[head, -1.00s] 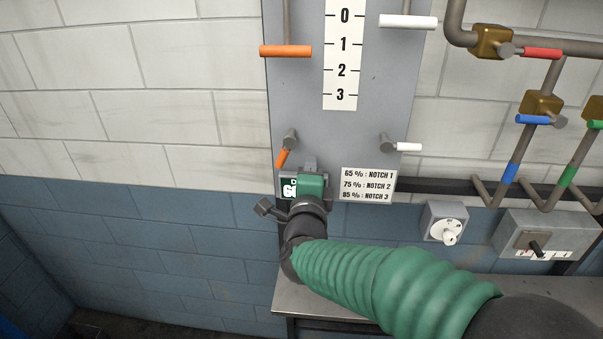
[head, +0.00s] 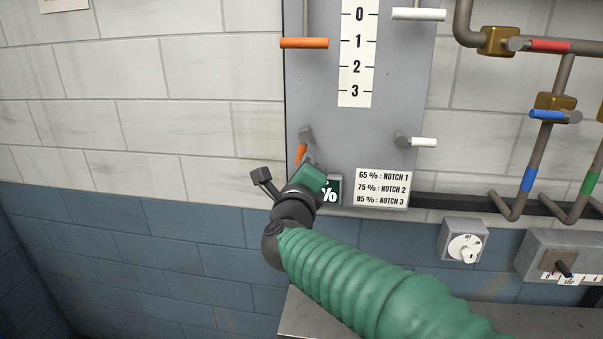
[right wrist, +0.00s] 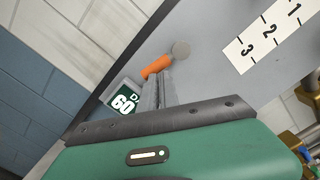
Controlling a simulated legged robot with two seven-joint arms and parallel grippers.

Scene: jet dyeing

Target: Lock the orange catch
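The orange catch (head: 301,152) is a small orange handle on a grey pivot, low on the left side of the grey panel. It slants downward in the head view, with its lower end close to my gripper. My right gripper (head: 311,164) is just below it, angled up toward it. In the right wrist view the catch (right wrist: 155,67) lies just beyond the grey fingertips (right wrist: 163,78). The fingers look shut together, with nothing visible between them. Whether they touch the catch I cannot tell. My left gripper is not in view.
A larger orange lever (head: 304,43) sits higher, left of the notch scale (head: 355,55). A white catch (head: 423,142) and white lever (head: 418,14) are on the right. A green percentage display (head: 332,190) is partly hidden behind my gripper. Pipes with coloured valve handles (head: 547,115) stand at right.

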